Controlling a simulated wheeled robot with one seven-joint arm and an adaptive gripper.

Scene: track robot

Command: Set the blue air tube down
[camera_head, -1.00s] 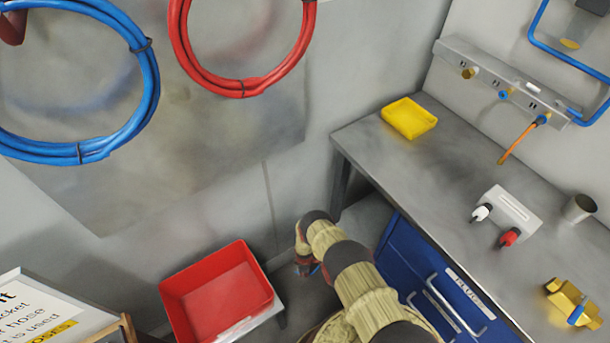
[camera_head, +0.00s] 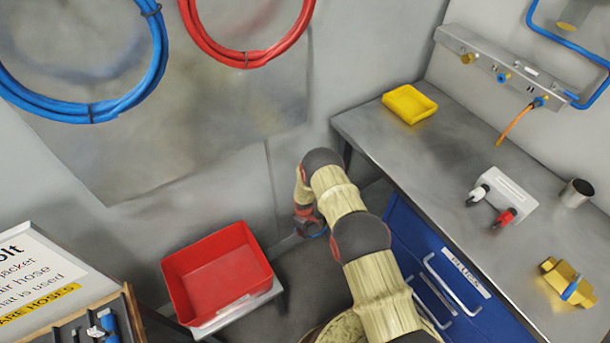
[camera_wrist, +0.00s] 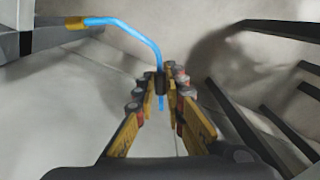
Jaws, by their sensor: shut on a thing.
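The blue air tube (camera_wrist: 129,27) shows in the wrist view as a thin, bent blue line with a yellow-brass end at the upper left. My gripper (camera_wrist: 161,95) is shut on the tube near a dark part of it, and a short blue end hangs below the fingers. In the head view my gripper (camera_head: 308,222) is in the gap between the red bin and the workbench, close to the wall, with only a little blue showing there. The tube's full length is hidden in that view.
A red bin (camera_head: 262,254) stands on a small stand left of my arm. The steel workbench (camera_head: 420,165) with blue drawers is on the right, holding a yellow tray (camera_head: 410,104). Blue and red hose coils hang on the wall. A signed rack (camera_head: 45,272) is lower left.

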